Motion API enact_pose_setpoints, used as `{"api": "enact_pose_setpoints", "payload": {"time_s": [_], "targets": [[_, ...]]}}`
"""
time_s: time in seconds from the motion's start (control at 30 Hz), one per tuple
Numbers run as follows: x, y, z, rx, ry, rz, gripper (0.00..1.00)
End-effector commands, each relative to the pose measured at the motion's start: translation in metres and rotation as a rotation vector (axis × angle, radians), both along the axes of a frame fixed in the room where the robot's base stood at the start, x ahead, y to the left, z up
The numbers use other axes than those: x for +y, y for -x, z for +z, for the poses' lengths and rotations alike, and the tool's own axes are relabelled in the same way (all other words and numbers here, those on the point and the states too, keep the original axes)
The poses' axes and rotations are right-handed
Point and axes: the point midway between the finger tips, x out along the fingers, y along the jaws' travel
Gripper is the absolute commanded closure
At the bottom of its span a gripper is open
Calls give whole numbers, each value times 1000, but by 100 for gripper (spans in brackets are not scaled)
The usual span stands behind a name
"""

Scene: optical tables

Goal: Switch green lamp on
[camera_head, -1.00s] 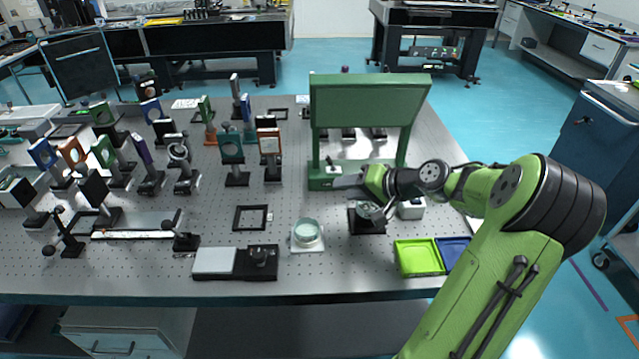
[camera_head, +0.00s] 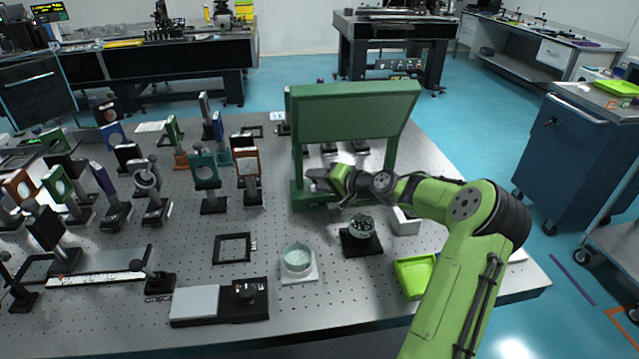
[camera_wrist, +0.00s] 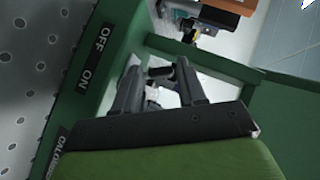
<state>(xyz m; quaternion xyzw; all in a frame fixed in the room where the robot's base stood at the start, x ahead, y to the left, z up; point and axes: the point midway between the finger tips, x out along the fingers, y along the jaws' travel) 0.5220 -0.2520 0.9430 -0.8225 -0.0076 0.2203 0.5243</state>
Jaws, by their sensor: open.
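The green lamp (camera_head: 355,112) stands on the optical table, with a wide panel on two posts over a green base (camera_head: 299,199). In the wrist view its green base (camera_wrist: 117,22) carries OFF and ON labels on the left. My gripper (camera_head: 312,179) is at the left part of the base in the head view. In the wrist view my gripper (camera_wrist: 160,70) has its two dark fingers apart, just right of the labels. The switch lever is not clearly visible; my fingers cover that area. I cannot tell whether they touch it.
A round dark part on a black base (camera_head: 361,233) stands in front of the lamp, below my forearm. A glass dish (camera_head: 297,258) and a lime tray (camera_head: 414,277) are nearer the front edge. Several optic mounts crowd the table's left side.

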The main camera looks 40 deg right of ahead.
Motion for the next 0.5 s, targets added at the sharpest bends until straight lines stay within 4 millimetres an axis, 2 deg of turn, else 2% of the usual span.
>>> {"api": "enact_pose_setpoints", "payload": {"time_s": [0.23,0.5], "targets": [[0,-1,0,0,0,0,60],[0,-1,0,0,1,0,100]]}}
